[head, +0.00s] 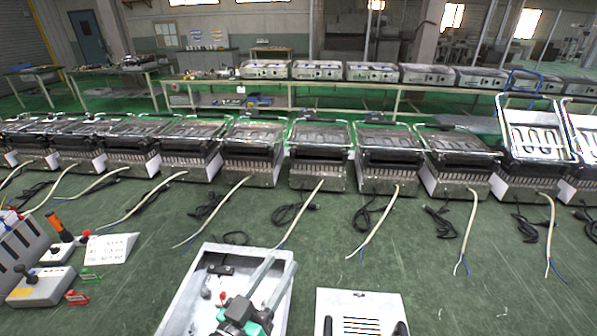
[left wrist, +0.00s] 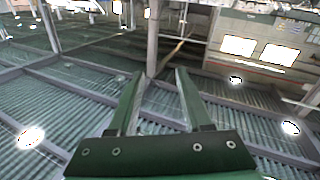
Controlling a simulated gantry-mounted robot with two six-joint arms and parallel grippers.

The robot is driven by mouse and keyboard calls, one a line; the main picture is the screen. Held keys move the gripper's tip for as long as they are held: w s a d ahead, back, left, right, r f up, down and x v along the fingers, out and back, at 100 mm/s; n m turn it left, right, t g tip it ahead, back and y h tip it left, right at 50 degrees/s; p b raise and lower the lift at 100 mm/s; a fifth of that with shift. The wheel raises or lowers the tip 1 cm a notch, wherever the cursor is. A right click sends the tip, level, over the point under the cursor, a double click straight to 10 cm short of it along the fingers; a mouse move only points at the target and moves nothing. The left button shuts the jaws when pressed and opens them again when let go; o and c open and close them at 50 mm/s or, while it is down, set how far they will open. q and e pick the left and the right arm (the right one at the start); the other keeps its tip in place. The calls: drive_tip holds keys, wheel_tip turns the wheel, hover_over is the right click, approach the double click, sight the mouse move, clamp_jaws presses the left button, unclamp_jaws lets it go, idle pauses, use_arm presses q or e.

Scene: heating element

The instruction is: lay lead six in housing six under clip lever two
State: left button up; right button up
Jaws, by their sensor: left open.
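A row of heating units spans the middle of the head view, one of them a unit (head: 321,168) near the centre. Several cream leads with blue wire ends hang from them onto the green floor, such as one lead (head: 303,213) and another lead (head: 376,226). No numbers are readable, so I cannot tell which is lead six. An open pale housing (head: 182,305) with small dark and red parts inside stands at the front; its clip levers cannot be told apart. My left gripper (head: 279,266) is open and empty above this housing, its fingers upward. My left wrist view shows its two fingers (left wrist: 157,92) apart.
A pale slotted panel (head: 365,300) stands right of the housing. At the left are a grey control box (head: 40,287), an orange-handled lever (head: 62,228) and a white card (head: 110,247). Black cables lie by the units. Open floor lies at the right front.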

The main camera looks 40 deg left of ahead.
use_arm(q)
drive_tip(key=w+d+r+m+t+h, duration=0.1)
drive_tip(key=d+r+t, duration=0.15)
drive_tip(key=r, duration=0.75)
drive_tip(key=w+d+r+m+t+h, duration=0.1)
drive_tip(key=d+r+t, duration=0.15)
drive_tip(key=r, duration=0.75)
drive_tip(key=s+d+r+m+t+h, duration=0.2)
drive_tip(key=r, duration=0.6)
drive_tip(key=s+d+r+m+t+h, duration=0.2)
drive_tip(key=s+r+h, duration=0.1)
drive_tip(key=r, duration=0.5)
drive_tip(key=shift+s+t, duration=0.2)
drive_tip(key=shift+t, duration=0.2)
drive_tip(key=shift+o, duration=0.5)
